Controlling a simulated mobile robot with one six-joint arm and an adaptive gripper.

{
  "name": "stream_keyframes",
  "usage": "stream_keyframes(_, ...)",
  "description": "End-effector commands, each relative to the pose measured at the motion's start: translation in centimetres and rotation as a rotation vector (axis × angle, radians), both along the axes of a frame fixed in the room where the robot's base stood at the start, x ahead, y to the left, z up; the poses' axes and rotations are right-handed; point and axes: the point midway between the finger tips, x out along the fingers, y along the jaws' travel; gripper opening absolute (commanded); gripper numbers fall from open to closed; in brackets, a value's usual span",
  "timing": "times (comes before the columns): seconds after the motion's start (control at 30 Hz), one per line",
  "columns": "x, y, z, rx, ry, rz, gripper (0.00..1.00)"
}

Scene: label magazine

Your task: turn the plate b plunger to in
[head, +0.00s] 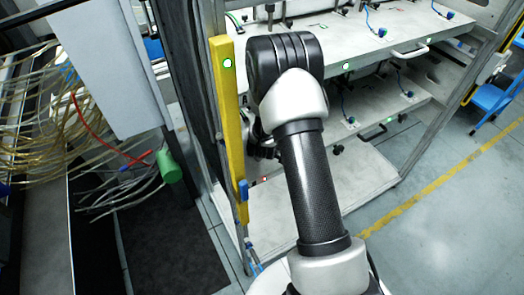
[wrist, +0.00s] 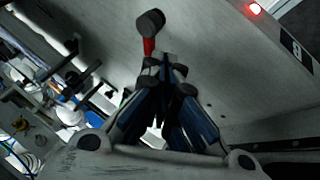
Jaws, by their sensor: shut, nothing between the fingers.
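In the wrist view, a plunger with a dark round knob (wrist: 150,22) and a short red stem stands out from a pale grey plate (wrist: 205,50). My gripper (wrist: 167,70) is shut with nothing between its fingers. Its tips appear just below the red stem in the picture; I cannot tell whether they touch it. I cannot read the plate's letter. In the head view, my arm hides most of the gripper, and a small red light (head: 264,180) shows left of the forearm.
A shelved rack (head: 345,170) stands behind my arm, with several green lights and blue-cabled fittings. A yellow post (head: 226,120) rises close left of the arm. Loose cables and a green cylinder (head: 168,166) hang at the left. The floor at the right is open.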

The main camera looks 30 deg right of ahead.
Motion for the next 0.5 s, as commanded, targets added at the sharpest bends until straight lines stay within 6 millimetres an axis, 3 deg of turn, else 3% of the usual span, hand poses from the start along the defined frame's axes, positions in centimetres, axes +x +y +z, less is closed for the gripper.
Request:
stream_keyframes(0.13,0.9,-0.5,-1.4,0.001,0.000,-0.001,0.00)
stream_keyframes(0.5,1.2,-0.6,-1.7,0.001,-0.001,0.000,0.00)
